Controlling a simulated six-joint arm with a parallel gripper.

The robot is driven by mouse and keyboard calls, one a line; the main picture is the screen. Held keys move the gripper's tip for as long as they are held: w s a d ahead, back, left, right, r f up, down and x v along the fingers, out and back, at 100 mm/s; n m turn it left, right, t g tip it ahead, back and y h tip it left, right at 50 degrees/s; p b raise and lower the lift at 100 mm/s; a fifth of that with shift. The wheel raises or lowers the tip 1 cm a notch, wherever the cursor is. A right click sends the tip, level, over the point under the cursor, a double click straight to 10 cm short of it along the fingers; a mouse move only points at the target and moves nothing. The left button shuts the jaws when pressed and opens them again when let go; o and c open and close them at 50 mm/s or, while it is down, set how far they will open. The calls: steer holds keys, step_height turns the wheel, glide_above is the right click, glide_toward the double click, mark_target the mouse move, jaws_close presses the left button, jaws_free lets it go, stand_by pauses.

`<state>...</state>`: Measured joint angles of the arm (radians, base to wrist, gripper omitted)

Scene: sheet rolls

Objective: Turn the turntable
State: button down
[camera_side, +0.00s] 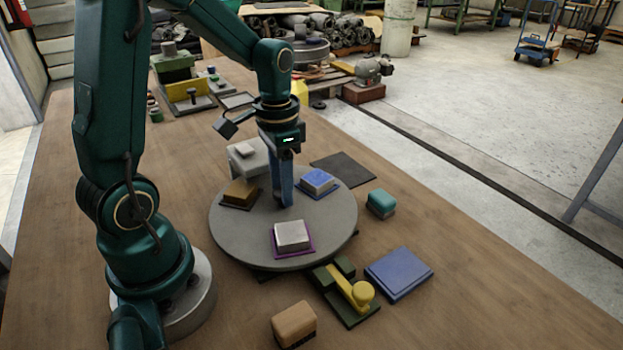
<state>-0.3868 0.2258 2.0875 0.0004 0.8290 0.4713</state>
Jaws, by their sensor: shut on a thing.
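The turntable (247,247) is a round grey disc on the wooden table, in the middle of the side view. My gripper (285,200) points straight down at the middle of the disc, with its blue fingers shut. What the fingers grip at the disc's centre is too small to make out. On the disc sit a white block on a purple-edged pad (291,236) at the front, a blue block on a blue pad (318,182) at the back right, and a brown block on a dark pad (240,192) at the back left.
Around the disc are a teal block (381,203), a blue plate (399,274), a green and yellow clamp-like fixture (347,292), an orange-brown block (294,324), a dark flat mat (343,169) and a pale box (249,158). The table's front right is clear.

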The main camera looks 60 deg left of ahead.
steer(key=shift+r+m, duration=0.1)
steer(key=shift+m, duration=3.7)
steer(key=shift+c, duration=2.1)
jaws_free()
steer(key=shift+r, duration=2.55)
